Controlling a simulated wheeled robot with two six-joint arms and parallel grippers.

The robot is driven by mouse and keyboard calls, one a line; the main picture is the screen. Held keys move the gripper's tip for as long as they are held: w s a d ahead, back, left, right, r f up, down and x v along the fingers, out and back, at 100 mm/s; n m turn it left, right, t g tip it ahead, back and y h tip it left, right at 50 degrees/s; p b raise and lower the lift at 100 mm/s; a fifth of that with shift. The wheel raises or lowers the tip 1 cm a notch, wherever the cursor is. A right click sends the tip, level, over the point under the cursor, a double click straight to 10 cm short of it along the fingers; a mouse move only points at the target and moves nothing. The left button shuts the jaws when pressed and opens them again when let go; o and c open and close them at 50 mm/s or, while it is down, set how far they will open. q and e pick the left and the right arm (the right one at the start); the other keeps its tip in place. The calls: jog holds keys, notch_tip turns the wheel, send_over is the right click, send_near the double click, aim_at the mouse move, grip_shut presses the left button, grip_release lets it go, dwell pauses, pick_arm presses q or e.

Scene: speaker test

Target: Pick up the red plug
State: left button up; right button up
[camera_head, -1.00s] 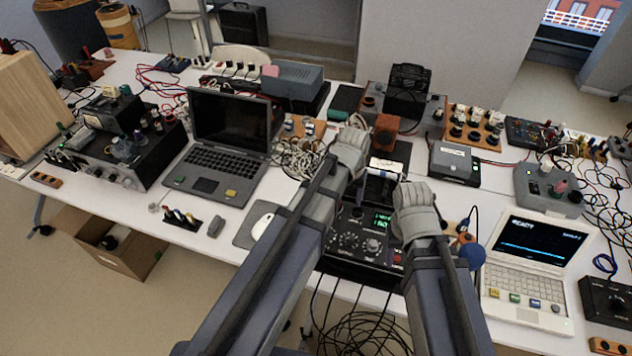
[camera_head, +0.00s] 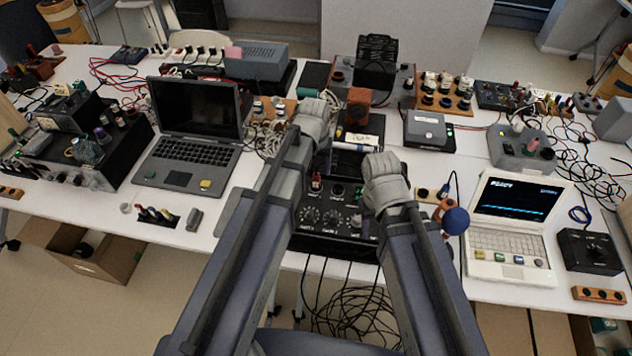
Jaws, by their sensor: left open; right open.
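A small red plug (camera_head: 316,183) stands upright on the top left of the black control box (camera_head: 335,240), between my two arms. My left gripper (camera_head: 318,125) is above and behind the plug, over the back of the box. My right gripper (camera_head: 376,175) is to the right of the plug, over the box's right side. Both grippers are open, and neither is seen touching the plug. Their fingertips are hard to make out, and my arms hide parts of the box.
A dark laptop (camera_head: 190,150) stands at the left and a white laptop (camera_head: 505,240) at the right. Behind are an orange-brown block (camera_head: 358,105) and a grey box (camera_head: 428,130). Black cables (camera_head: 350,315) hang in front.

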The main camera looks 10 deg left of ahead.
aim_at(316, 174)
pick_arm(q)
jog(key=f+b, duration=0.5)
jog(key=shift+w+a, duration=0.1)
jog(key=shift+w, duration=0.25)
grip_shut()
dwell(0.3)
